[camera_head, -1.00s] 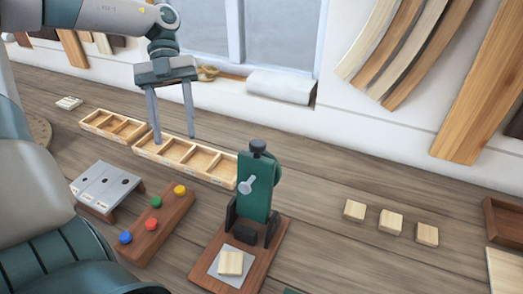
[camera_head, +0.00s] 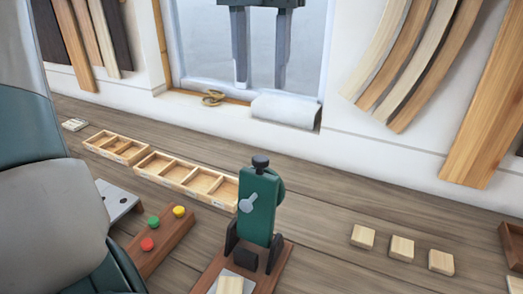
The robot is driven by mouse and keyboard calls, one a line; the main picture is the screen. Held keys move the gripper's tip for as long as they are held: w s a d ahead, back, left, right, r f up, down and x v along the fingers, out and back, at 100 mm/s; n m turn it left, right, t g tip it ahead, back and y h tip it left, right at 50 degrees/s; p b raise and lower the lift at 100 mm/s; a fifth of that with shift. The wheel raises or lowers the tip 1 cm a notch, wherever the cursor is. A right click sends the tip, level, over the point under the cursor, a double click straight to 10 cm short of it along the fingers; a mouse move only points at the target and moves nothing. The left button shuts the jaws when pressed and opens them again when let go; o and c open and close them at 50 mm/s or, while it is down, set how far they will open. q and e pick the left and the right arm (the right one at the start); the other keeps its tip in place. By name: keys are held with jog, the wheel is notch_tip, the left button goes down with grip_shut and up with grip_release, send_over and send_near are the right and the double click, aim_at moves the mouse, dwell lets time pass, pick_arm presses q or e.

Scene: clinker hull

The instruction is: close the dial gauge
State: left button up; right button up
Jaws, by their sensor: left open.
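The dial gauge (camera_head: 258,208) is a green upright body with a black knob on top and a grey lever on its front. It stands on a brown wooden base (camera_head: 272,275), between dark brackets. A pale wood block (camera_head: 230,285) lies on the base in front of it, cut off by the lower picture edge. My left gripper (camera_head: 260,85) is high up in front of the window, apart from the gauge; its two fingers point down, spread and empty. My right gripper is not in view.
Wooden compartment trays (camera_head: 187,176) stand behind and left of the gauge. A board with coloured buttons (camera_head: 160,241) and a grey plate (camera_head: 118,199) lie at left. Pale blocks (camera_head: 402,248) lie at right. The bench between gauge and blocks is clear.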

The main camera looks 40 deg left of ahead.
aim_at(260, 158)
pick_arm(q)
notch_tip(260, 158, down, 16)
jog(key=p, duration=0.3)
jog(key=shift+r+p, duration=0.15)
jog(key=shift+p, duration=0.25)
jog(key=shift+f, duration=0.85)
grip_shut()
